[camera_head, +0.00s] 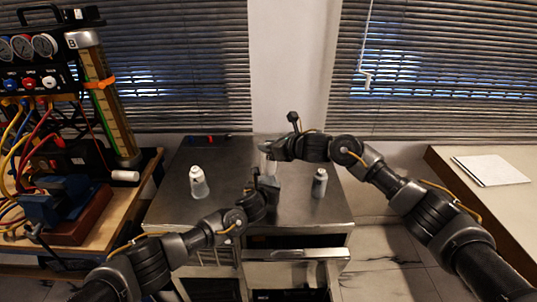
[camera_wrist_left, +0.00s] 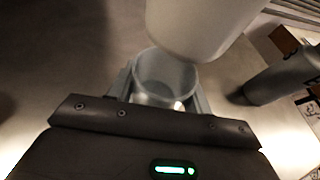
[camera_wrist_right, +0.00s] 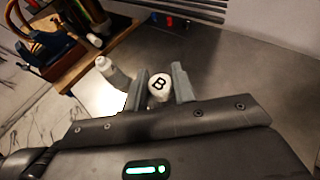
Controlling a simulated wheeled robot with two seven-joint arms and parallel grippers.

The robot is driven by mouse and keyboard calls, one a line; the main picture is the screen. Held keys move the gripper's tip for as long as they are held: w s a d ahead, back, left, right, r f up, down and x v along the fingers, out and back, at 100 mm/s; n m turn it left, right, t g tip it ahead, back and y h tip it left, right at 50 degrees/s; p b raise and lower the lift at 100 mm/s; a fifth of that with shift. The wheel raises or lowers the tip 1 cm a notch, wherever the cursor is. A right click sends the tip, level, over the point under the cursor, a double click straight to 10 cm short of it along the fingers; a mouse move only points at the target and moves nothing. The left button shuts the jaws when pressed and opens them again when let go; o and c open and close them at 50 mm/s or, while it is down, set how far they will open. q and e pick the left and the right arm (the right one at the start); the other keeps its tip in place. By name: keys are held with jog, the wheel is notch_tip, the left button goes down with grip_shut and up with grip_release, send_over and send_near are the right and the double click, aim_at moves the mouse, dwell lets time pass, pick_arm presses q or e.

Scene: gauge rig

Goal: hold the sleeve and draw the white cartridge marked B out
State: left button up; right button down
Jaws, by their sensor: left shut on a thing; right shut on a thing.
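The white cartridge marked B (camera_wrist_right: 159,86) is between the fingers of my right gripper (camera_wrist_right: 160,88), which is shut on it. Its marked end faces the right wrist camera. In the left wrist view the white cartridge (camera_wrist_left: 200,25) hangs above the sleeve, its lower end in sight. The sleeve (camera_wrist_left: 165,78) is a translucent grey cup with its mouth showing open. My left gripper (camera_wrist_left: 162,92) is shut around it. In the head view my left gripper (camera_head: 266,186) is below my right gripper (camera_head: 268,150); the sleeve is largely hidden there.
A white bottle (camera_head: 198,182) stands to the left on the metal cabinet top (camera_head: 225,155), and a grey bottle (camera_head: 320,182) to the right. A bench with gauges (camera_head: 43,45) and hoses is at the far left. A drawer (camera_head: 295,255) is open in front.

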jog(key=shift+r, duration=0.15)
pick_arm(q)
jog(key=o, duration=1)
jog(key=shift+s, duration=0.15)
